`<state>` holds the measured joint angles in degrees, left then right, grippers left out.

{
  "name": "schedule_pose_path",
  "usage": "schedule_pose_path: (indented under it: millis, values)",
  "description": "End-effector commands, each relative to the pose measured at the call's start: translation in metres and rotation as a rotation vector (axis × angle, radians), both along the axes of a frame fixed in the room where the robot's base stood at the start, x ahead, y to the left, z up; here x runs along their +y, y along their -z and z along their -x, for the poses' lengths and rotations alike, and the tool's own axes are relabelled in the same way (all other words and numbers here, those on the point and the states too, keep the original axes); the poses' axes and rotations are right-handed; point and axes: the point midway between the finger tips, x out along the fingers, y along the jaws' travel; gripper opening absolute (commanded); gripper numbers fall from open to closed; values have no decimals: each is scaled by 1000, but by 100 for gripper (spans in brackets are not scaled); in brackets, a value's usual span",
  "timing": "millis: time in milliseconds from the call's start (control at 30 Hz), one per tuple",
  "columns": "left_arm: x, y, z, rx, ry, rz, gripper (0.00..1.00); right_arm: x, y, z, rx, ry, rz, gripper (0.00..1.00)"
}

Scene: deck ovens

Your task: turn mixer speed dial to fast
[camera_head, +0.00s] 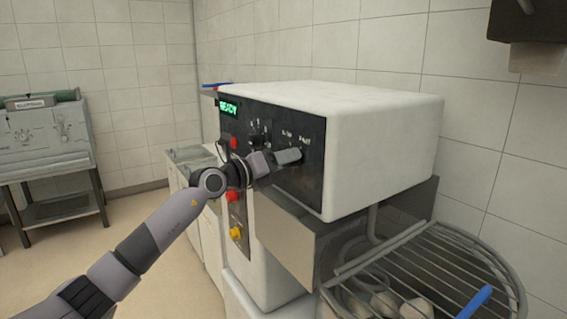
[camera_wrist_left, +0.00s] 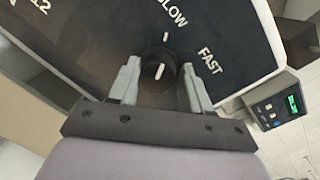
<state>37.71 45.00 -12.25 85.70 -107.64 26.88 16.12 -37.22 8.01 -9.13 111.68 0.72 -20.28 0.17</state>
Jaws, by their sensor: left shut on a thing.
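The mixer (camera_head: 375,115) is a white machine with a black control panel (camera_head: 262,118) on its front. The speed dial (camera_wrist_left: 159,66) is a round black knob with a white pointer line, between the words SLOW and FAST on the panel. The pointer is nearly upright in the left wrist view, towards a white tick below SLOW, and FAST lies to its right. My left gripper (camera_head: 290,156) is shut on the dial, with a grey finger on each side in the left wrist view (camera_wrist_left: 160,72). In the head view the gripper hides the dial. My right gripper is out of view.
The panel's READY display (camera_head: 229,108) glows green. Red and yellow buttons (camera_head: 236,233) sit below. A wire guard (camera_head: 440,270) over a bowl juts out at lower right, with a blue-handled thing (camera_head: 475,302). Another machine (camera_head: 45,140) stands on a table at left. Open floor lies between.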

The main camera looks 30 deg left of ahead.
Motion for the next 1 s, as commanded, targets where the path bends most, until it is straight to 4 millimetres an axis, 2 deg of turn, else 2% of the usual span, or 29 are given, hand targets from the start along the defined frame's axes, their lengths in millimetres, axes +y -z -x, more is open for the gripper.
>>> schedule_pose_path:
  millis: [33,500,1000]
  values:
    - [3,5,0,-9,-5,-37,18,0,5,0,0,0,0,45]
    - [4,8,0,-176,-7,-439,18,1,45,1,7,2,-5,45]
    - [5,6,0,-342,-11,-838,18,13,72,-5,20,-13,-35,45]
